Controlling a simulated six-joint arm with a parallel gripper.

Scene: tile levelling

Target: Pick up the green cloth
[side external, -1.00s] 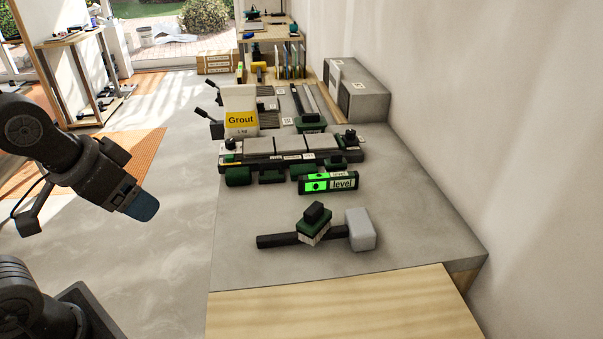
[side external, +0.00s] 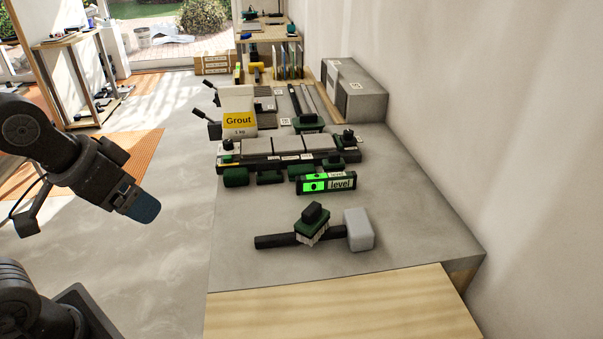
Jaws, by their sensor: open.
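I cannot make out a thing that is clearly a green cloth. A green brush-like block with a black grip (side external: 312,222) rests across the dark handle of a mallet (side external: 285,241) at the front of the grey bench. Several dark green blocks, one at the left (side external: 235,177), lie along the front of the tile rack. Another green block with a dark top (side external: 308,124) sits behind the rack. My gripper (side external: 143,208) hangs off to the left of the bench, well apart from all of these. It is open, with nothing seen in it.
A green-lit level (side external: 327,183) stands before the tile rack (side external: 290,157). The mallet's grey head (side external: 358,230) lies right of its handle. A grout bag (side external: 239,112) stands at the back left. A wall borders the right. The bench's (side external: 415,238) front right is clear.

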